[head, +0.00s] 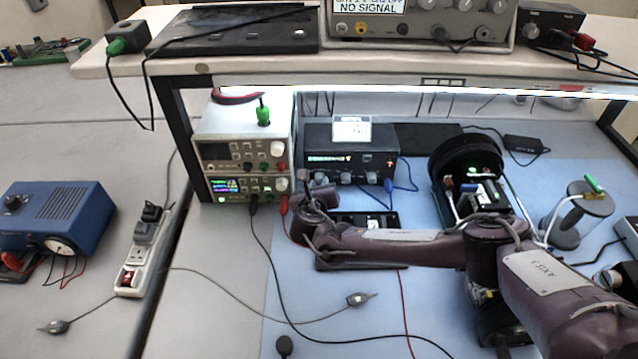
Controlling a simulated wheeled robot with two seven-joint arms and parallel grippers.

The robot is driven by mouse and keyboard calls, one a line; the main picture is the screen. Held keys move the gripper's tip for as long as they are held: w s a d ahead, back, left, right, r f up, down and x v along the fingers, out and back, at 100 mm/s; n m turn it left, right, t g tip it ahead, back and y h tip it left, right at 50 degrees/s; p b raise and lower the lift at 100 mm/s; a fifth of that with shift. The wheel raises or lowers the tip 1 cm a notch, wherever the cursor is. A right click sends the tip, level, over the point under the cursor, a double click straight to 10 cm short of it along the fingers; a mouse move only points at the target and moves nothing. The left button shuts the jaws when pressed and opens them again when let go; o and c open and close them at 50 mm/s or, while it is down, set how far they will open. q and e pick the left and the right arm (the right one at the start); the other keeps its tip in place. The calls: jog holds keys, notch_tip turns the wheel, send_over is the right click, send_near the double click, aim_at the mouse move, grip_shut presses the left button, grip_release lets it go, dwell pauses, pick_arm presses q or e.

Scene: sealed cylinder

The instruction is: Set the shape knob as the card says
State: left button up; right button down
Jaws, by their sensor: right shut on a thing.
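The black generator (350,150) stands under the shelf with a lit display at its upper left and a row of grey knobs along its lower front. A white card (352,128) stands on its top; its writing is too small to read. My right gripper (318,184) is at the lower left of the front panel, shut on the leftmost knob, which it mostly hides. The knob's pointer and markings cannot be seen. Two other knobs (345,178) show to the right of the gripper. My left gripper is not in view.
Stacked power supplies (243,165) stand close on the left, with red and black leads in front. A black tray (362,262) lies below my right forearm. A round black case (467,158) and a spool (580,220) stand to the right. The shelf (400,62) overhangs the generator.

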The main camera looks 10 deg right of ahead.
jog(key=shift+w+a+n+h+p, duration=0.15)
jog(key=shift+n+h+p, duration=0.35)
jog(key=shift+n+h, duration=0.7)
jog(key=shift+n, duration=0.3)
jog(key=c, duration=1.2)
grip_release()
jog(key=shift+c, duration=0.2)
jog(key=shift+f, duration=0.1)
jog(key=shift+b+v, duration=0.65)
jog(key=shift+v, duration=3.4)
